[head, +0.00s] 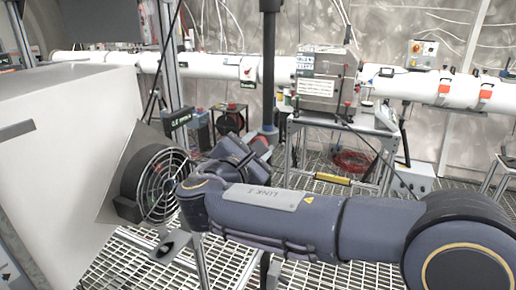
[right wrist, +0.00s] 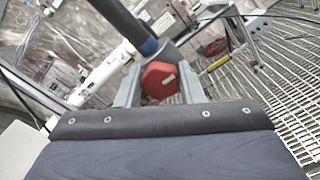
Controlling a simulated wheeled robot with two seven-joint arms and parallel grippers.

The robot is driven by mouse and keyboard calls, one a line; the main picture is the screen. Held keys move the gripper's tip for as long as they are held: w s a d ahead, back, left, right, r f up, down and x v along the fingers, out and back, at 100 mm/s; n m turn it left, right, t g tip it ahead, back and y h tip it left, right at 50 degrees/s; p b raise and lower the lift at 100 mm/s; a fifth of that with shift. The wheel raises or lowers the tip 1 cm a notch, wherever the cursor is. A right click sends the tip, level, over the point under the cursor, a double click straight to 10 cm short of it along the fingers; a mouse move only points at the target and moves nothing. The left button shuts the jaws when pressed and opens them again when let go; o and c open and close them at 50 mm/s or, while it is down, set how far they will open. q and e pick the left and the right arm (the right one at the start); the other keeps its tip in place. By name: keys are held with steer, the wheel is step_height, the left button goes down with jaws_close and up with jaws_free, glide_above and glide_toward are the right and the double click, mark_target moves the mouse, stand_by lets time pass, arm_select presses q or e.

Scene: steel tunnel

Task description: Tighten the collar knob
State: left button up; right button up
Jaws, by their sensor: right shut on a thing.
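The red collar knob (right wrist: 158,78) sits between the two grey fingers of my right gripper (right wrist: 160,88) in the right wrist view. The fingers are shut on the knob's sides. The knob has a small white mark on its face. Behind it a grey collar (right wrist: 172,54) with a blue band goes around a dark pole (right wrist: 118,18). In the head view my right gripper (head: 256,150) is at the pole (head: 268,65), just below the collar (head: 266,131). It hides most of the knob there. My left gripper is in neither view.
A round caged fan (head: 163,185) on a pale housing (head: 65,130) stands close left of my right wrist. A bench (head: 340,122) with a metal box (head: 322,85) stands behind the arm. A white pipe (head: 215,67) runs across the back. The floor is steel grating (head: 130,262).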

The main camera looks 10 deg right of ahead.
steer(key=o, duration=1)
steer(key=v, duration=0.7)
steer(key=shift+s+a+b, duration=0.25)
steer(key=shift+s+b, duration=0.1)
steer(key=shift+b, duration=0.05)
steer(key=shift+d, duration=0.1)
